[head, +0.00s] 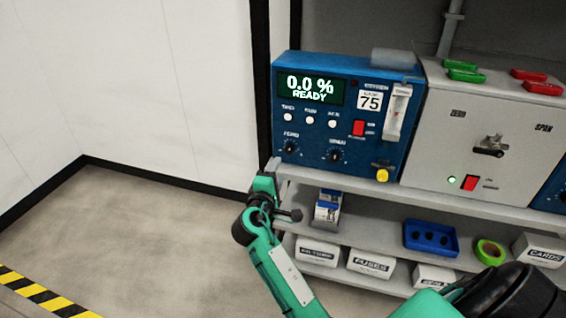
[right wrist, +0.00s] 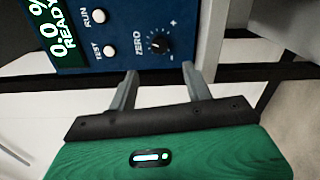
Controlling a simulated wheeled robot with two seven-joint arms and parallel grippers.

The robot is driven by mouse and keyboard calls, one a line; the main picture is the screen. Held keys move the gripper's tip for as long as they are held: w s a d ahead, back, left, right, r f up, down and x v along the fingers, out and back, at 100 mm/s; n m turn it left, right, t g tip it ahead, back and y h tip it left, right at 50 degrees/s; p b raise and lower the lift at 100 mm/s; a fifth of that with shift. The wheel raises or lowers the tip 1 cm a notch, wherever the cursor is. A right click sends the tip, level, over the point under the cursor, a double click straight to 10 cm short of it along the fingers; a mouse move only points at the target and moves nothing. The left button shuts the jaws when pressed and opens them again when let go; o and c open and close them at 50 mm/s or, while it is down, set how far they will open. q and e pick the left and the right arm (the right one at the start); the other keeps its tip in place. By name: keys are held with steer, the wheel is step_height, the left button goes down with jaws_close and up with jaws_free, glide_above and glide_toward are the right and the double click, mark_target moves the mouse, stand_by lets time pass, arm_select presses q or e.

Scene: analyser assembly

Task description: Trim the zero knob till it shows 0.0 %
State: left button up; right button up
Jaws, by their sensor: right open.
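The blue analyser (head: 350,110) stands on the bench top at the centre of the head view. Its display (head: 310,88) reads 0.0 % and READY. The zero knob (head: 290,147) is a black dial at the panel's lower left; it also shows in the right wrist view (right wrist: 160,45) with its pointer and scale marks clear. My right gripper (head: 271,167) is at the panel's lower left. In the right wrist view its fingers (right wrist: 160,72) are open and empty, apart from the knob, which lies just beyond the fingertips. My left gripper is not in view.
A second black knob (head: 335,155) and a yellow part (head: 382,175) sit low on the panel. A grey box (head: 480,130) with a switch stands to the right. The shelf (head: 370,235) below holds boxes, a blue tray and a tape roll. The floor at left is clear.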

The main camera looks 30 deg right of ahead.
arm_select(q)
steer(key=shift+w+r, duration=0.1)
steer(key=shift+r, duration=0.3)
arm_select(e)
steer(key=shift+v, duration=1.5)
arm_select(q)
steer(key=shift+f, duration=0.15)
